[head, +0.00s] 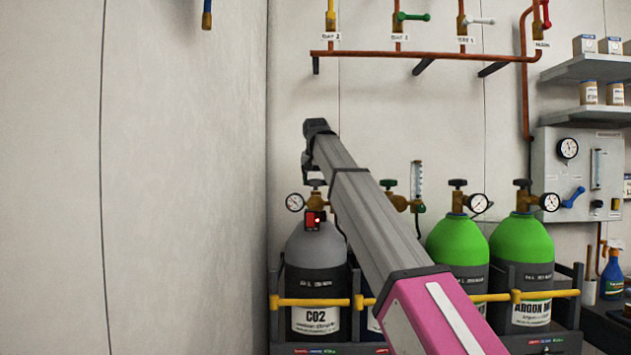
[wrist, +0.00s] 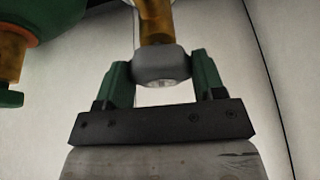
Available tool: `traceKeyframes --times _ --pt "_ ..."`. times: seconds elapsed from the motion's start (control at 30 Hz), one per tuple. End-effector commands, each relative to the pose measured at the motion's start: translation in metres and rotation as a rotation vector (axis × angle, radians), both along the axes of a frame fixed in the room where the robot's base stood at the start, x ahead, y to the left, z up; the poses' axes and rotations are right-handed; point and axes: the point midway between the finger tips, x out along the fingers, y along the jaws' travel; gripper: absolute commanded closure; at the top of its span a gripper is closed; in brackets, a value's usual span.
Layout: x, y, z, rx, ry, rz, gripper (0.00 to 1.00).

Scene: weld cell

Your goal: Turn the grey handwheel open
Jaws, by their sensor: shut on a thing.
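The grey handwheel (head: 316,183) sits on top of the brass valve of the grey CO2 cylinder (head: 317,250) in the head view. My gripper is at the end of the arm just above it, and its fingers are mostly hidden there by the arm. In the wrist view my gripper (wrist: 162,70) has its two green fingers shut on the grey handwheel (wrist: 160,60), one on each side. A brass stem (wrist: 155,18) runs from the wheel to the top of that view.
A round gauge (head: 295,202) and a red lit device (head: 316,218) sit close to the valve. A green handwheel (head: 388,184) and two green cylinders (head: 457,240) stand to the right. A yellow rail (head: 315,302) crosses in front. The wall is close at left.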

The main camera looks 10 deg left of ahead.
Motion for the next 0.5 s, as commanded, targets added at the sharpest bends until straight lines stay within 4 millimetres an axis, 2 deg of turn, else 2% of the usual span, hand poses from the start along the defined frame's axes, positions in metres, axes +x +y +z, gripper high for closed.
traceKeyframes --times 0.2,0.5 --pt "0.0011 -0.0014 0.0001 0.001 -0.001 0.147 0.61" --pt "0.0013 -0.0014 0.0003 0.002 -0.002 0.276 0.61"
